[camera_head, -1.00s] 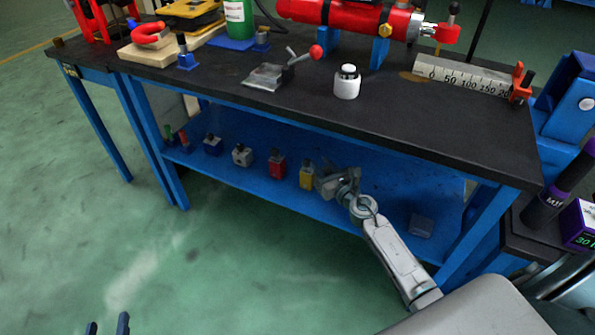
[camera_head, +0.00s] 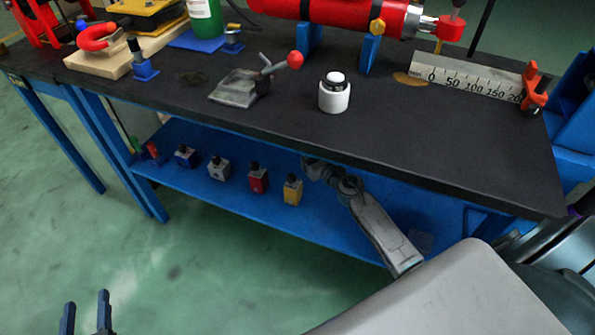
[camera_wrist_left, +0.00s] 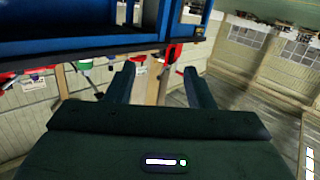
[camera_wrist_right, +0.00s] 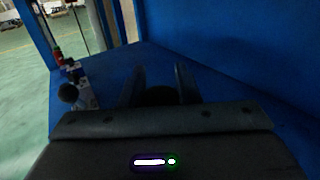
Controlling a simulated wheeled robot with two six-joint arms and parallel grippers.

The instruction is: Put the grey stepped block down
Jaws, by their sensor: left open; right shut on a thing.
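My right gripper (camera_head: 312,170) reaches under the worktop, over the blue lower shelf (camera_head: 225,205), partly hidden by the table edge. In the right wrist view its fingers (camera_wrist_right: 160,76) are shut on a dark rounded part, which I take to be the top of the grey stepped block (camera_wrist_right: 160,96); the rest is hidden. I cannot tell whether it touches the shelf. My left gripper (camera_head: 86,314) is open and empty over the floor at the lower left; its spread fingers show in the left wrist view (camera_wrist_left: 160,85).
Blue, grey, red (camera_head: 258,179) and yellow (camera_head: 292,190) knobbed blocks stand in a row on the shelf, left of the right gripper. A flat grey thing (camera_head: 421,241) lies at the shelf's right. The worktop (camera_head: 400,140) closely overhangs the arm; a white jar (camera_head: 334,95) stands on it.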

